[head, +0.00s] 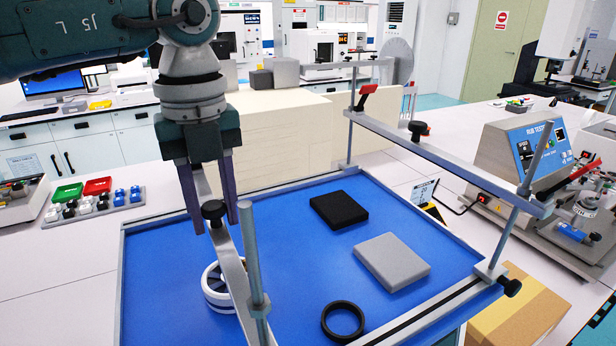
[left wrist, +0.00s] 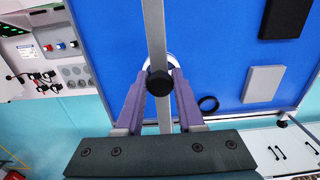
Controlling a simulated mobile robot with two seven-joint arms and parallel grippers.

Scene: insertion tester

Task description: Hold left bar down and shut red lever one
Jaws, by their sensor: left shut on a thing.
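My left gripper (head: 220,218) points down over the left bar (head: 236,275), with one finger on each side of it, near the bar's black knob (head: 213,210). One red lever (head: 368,89) sticks up at the far end of the right bar (head: 440,160). Another red lever (head: 567,180) slants up at that bar's near end. Which is lever one, I cannot tell. My right gripper is not in view.
The blue bed (head: 300,250) carries a black block (head: 339,210), a grey block (head: 392,262), a black ring (head: 343,321) and white rings (head: 214,288) beside the left bar. Upright posts (head: 252,255) stand at the frame. A rub tester (head: 525,150) stands to the right.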

